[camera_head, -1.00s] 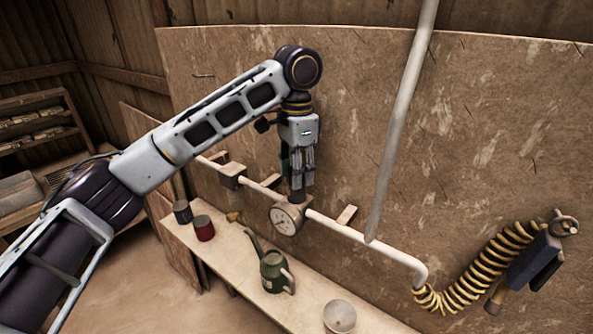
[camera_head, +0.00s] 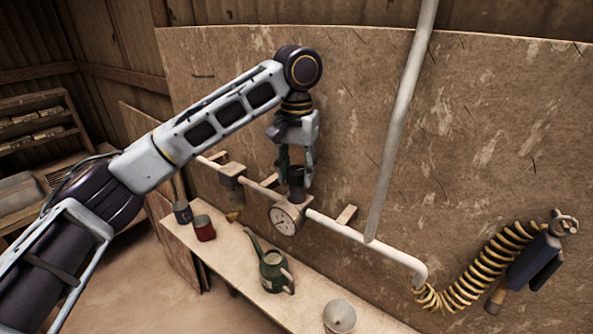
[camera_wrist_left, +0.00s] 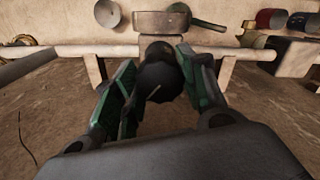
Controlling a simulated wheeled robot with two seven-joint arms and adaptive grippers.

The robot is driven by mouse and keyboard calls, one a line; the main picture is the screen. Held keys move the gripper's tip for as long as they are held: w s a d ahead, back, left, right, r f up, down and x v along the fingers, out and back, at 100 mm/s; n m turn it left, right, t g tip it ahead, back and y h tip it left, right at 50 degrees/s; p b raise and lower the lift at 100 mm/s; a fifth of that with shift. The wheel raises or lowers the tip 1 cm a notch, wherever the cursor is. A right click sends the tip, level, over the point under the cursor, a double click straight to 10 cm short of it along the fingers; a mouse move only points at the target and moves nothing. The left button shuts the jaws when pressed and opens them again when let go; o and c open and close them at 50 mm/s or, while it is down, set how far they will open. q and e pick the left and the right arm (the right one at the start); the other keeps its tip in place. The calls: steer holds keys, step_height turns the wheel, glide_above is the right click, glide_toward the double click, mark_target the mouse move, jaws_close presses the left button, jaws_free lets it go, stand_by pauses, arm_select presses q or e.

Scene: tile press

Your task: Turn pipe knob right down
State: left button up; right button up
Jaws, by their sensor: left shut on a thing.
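The dark pipe knob (camera_head: 296,182) stands on the white pipe (camera_head: 341,229), just above a round pressure gauge (camera_head: 285,219). My left gripper (camera_head: 296,174) points down at it from above, its fingers around the knob. In the left wrist view the round black knob (camera_wrist_left: 159,82) sits between the green-padded fingers of my left gripper (camera_wrist_left: 160,88), which is shut on it. The fingers and housing partly hide the knob in the head view. My right gripper is in neither view.
A bench (camera_head: 231,263) below the pipe carries a green watering can (camera_head: 273,272), a red can (camera_head: 203,229), a blue can (camera_head: 182,212) and a pale bowl (camera_head: 340,316). A slanted pipe (camera_head: 401,125) and a coiled yellow hose (camera_head: 478,270) are to the right.

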mark_target(297, 169)
arm_select(q)
steer(key=n, duration=0.3)
steer(key=shift+r+n, duration=0.1)
steer(key=shift+n, duration=2.2)
steer(key=o, duration=1)
steer(key=shift+r, duration=0.1)
steer(key=shift+r, duration=5.8)
